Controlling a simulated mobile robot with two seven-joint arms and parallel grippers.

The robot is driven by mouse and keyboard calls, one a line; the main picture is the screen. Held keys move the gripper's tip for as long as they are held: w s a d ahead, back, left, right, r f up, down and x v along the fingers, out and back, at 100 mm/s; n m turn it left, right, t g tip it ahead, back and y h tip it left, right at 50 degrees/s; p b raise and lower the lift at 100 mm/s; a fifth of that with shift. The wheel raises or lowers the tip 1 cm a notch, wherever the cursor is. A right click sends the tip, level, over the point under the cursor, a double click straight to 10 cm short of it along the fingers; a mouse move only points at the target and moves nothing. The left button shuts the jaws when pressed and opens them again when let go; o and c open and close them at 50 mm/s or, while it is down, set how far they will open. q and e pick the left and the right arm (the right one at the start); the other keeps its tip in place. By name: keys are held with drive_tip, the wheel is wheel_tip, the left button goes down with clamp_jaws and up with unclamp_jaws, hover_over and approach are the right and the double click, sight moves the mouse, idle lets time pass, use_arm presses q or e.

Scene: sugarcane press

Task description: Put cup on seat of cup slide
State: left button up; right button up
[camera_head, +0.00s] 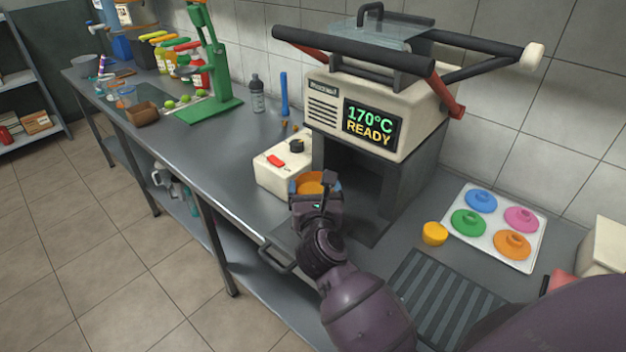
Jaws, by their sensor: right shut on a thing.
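My right gripper (315,186) is shut on a cup with an orange top (308,179), in front of the sealing machine's dark opening. The gripper and wrist hide much of the cup, and I cannot tell whether its base touches anything. The sealing machine (330,88) shows "170°C READY". What looks like the cup slide's handle (276,257) sticks out at the counter's front edge, left of my wrist. The slide's seat is hidden behind my gripper and arm. My left gripper is not in view.
A cream switch box (270,178) stands close left of the gripper. Right of the machine are a small yellow cup-like piece (434,234), a white tray (474,250) with colored lids and a ribbed dark mat (450,300). A green press (212,100) stands farther left.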

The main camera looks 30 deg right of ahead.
drive_tip(key=shift+f, duration=0.25)
drive_tip(key=o, duration=1.3)
drive_tip(key=shift+o, duration=0.2)
drive_tip(key=shift+r, duration=0.1)
drive_tip(key=shift+s+a, duration=0.1)
drive_tip(key=shift+s, duration=0.1)
drive_tip(key=v, duration=1.1)
drive_tip(key=shift+s+b, duration=0.3)
drive_tip(key=shift+a, duration=0.1)
